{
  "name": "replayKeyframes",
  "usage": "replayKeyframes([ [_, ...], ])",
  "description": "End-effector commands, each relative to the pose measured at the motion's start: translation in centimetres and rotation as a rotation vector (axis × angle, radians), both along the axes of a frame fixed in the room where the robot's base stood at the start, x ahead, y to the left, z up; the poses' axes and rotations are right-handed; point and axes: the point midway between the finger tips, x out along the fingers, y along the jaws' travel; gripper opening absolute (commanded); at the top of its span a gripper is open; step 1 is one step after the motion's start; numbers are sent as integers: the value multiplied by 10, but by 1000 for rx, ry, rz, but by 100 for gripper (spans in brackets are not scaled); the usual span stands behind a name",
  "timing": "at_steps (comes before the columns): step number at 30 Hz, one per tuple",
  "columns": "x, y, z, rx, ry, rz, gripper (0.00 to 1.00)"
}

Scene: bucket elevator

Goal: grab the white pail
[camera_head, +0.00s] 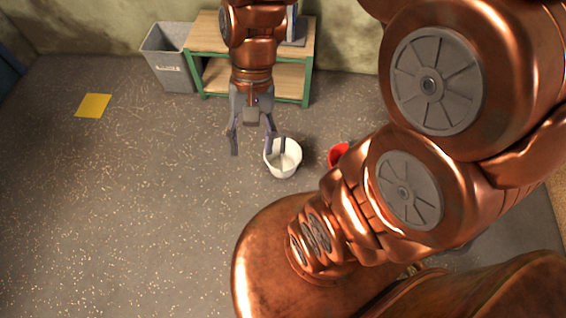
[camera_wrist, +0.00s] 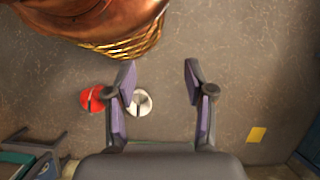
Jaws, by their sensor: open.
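The white pail (camera_head: 288,168) stands upright on the floor, open at the top, with something pale inside or its bottom showing. My gripper (camera_head: 252,148) is open and empty, pointing down, to the left of the pail in the head view. One finger overlaps the pail's left rim in that picture; I cannot tell that they touch. In the wrist view the pail (camera_wrist: 143,105) appears small, between the open fingers (camera_wrist: 159,76) and close beside the left one, which partly hides its left edge.
A red pail (camera_head: 337,154) stands right of the white one, partly hidden by my arm; it also shows in the wrist view (camera_wrist: 92,99). A grey bin (camera_head: 171,70) and a green-legged wooden bench (camera_head: 207,45) stand by the wall. A yellow square (camera_head: 93,105) lies on open floor left.

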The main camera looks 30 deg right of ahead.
Motion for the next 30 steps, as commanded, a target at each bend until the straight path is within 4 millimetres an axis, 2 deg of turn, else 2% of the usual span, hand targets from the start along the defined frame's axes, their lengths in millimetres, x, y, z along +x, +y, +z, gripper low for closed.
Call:
replayKeyframes([
  [1, 10, 2, -20, 21, 31, -59, 54],
  [10, 74, 10, -83, 139, 218, -433, 54],
  [17, 125, 1, -137, 228, 384, -717, 54],
  [23, 169, -17, -188, 305, 545, -962, 54],
  [30, 218, -55, -259, 398, 752, -1249, 54],
])
